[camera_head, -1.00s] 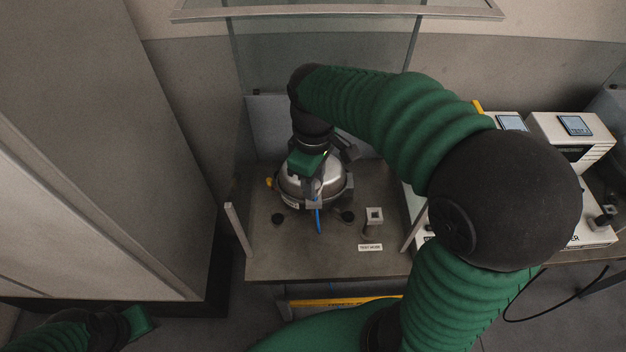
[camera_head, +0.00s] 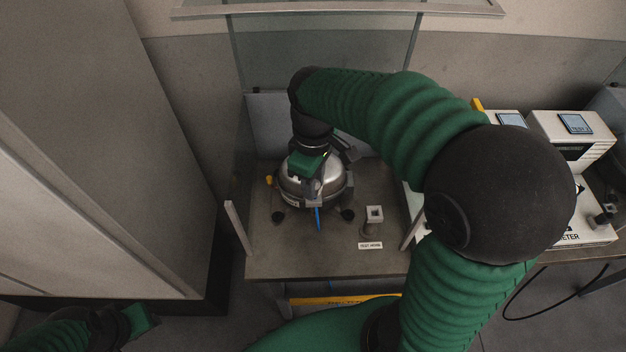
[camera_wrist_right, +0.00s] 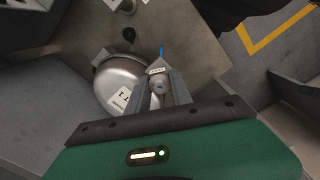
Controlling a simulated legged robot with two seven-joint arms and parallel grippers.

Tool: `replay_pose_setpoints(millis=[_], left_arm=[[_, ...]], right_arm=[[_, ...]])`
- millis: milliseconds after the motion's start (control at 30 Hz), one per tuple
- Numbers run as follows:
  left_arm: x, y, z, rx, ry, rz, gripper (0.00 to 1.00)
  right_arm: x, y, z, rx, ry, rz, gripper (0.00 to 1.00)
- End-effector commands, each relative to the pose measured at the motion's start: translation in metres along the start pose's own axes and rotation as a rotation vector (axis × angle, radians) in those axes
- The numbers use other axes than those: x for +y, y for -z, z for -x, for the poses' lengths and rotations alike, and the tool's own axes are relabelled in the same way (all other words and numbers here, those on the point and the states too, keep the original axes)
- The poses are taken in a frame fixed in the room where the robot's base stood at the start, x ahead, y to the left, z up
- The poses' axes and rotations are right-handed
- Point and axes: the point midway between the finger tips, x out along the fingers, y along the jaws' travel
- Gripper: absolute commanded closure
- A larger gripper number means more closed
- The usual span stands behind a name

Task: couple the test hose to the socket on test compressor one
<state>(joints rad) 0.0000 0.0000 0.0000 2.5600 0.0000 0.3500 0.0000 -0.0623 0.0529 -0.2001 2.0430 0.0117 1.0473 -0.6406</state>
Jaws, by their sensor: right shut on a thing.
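Test compressor one (camera_head: 331,185) is a silver dome on the bench. It also shows in the right wrist view (camera_wrist_right: 117,82) with a white label ending in "T 1". My right gripper (camera_head: 314,200) reaches down over the dome's front. In the wrist view, the gripper (camera_wrist_right: 160,88) is shut on the grey end fitting of the test hose (camera_wrist_right: 158,85), beside the dome. A blue piece (camera_head: 317,220) sticks out below the fingers. The socket is hidden or too small to make out, so I cannot tell whether the fitting touches it. My left gripper (camera_head: 142,318) is low at the left, its jaws unclear.
A small post with a square top (camera_head: 374,214) stands on the bench (camera_head: 290,262) behind a white label (camera_head: 370,245). Upright posts and clear panels border the bench. White instruments (camera_head: 575,140) stand at the right. A tall grey cabinet (camera_head: 110,150) fills the left.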

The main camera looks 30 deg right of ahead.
Motion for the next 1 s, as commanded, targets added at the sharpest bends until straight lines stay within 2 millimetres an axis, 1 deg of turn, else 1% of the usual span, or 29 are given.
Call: replay_pose_setpoints(millis=[600, 633, 800, 833, 1000], left_arm=[[0.000, -0.002, -0.010, 0.000, 0.000, 0.000, 0.64], [0.000, -0.002, -0.010, 0.000, 0.000, 0.000, 0.64], [0.000, -0.002, -0.009, 0.000, 0.000, 0.000, 0.64], [0.000, -0.002, -0.009, 0.000, 0.000, 0.000, 0.64], [0.000, -0.002, -0.009, 0.000, 0.000, 0.000, 0.64]], right_arm=[[0.000, 0.000, -0.017, 0.000, 0.000, 0.000, 1.00], [0.000, 0.000, -0.016, 0.000, 0.000, 0.000, 0.72], [0.000, 0.000, -0.015, 0.000, 0.000, 0.000, 0.50], [0.000, 0.000, -0.015, 0.000, 0.000, 0.000, 0.48], [0.000, 0.000, -0.015, 0.000, 0.000, 0.000, 0.48]])
